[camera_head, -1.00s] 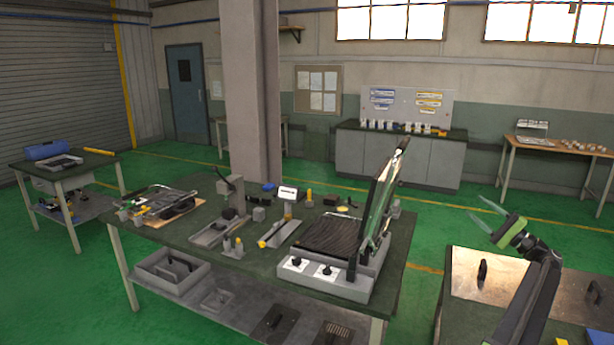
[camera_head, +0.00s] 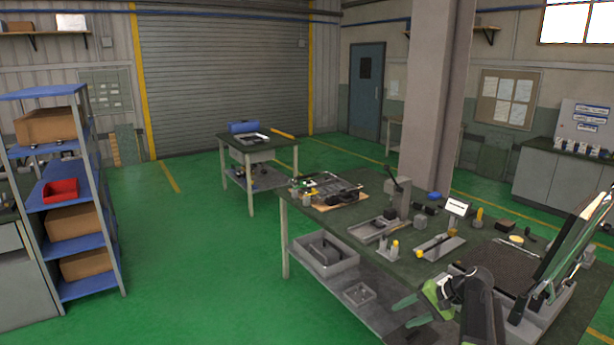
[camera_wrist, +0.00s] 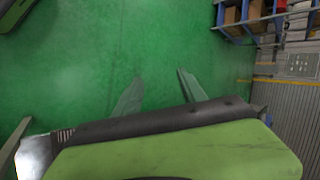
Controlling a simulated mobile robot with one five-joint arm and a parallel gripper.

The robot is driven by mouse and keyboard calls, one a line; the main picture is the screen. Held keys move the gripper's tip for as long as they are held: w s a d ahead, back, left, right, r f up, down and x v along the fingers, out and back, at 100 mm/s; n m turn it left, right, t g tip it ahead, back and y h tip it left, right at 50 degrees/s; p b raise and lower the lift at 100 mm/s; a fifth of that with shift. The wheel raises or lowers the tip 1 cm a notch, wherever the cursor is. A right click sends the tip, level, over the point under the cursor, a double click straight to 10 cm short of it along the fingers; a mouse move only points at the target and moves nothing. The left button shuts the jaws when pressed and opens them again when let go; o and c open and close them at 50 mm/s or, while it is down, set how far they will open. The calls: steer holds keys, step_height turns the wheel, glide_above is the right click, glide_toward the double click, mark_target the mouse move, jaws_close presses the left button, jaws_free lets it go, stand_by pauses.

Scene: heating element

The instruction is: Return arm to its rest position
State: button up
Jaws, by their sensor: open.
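My gripper (camera_head: 408,307) is at the lower right in the head view, in front of the near side of the dark green workbench (camera_head: 330,222). Its two green-grey fingers are spread and point left. In the wrist view my gripper (camera_wrist: 158,92) has its fingers apart with only green floor between them. It holds nothing. Part of my dark arm hides a portion of the bench behind it.
The bench carries several fixtures and a heating device (camera_head: 540,290) with a raised lid at the right. A blue-shelved rack (camera_head: 90,200) stands at the left. A small table (camera_head: 235,145) stands further back. Open green floor (camera_head: 190,260) lies between rack and bench.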

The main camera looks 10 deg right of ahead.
steer(key=s+a+f+n+g+h, duration=0.2)
steer(key=s+a, duration=0.3)
steer(key=a, duration=0.5)
steer(key=s+a+f+n+g+h, duration=0.2)
steer(key=s+a+f+n+h, duration=0.2)
steer(key=a, duration=0.6)
steer(key=shift+s+a+f+n+h, duration=0.15)
steer(key=shift+s+a+n+h, duration=0.2)
steer(key=shift+s+n+h, duration=0.55)
steer(key=shift+s, duration=0.1)
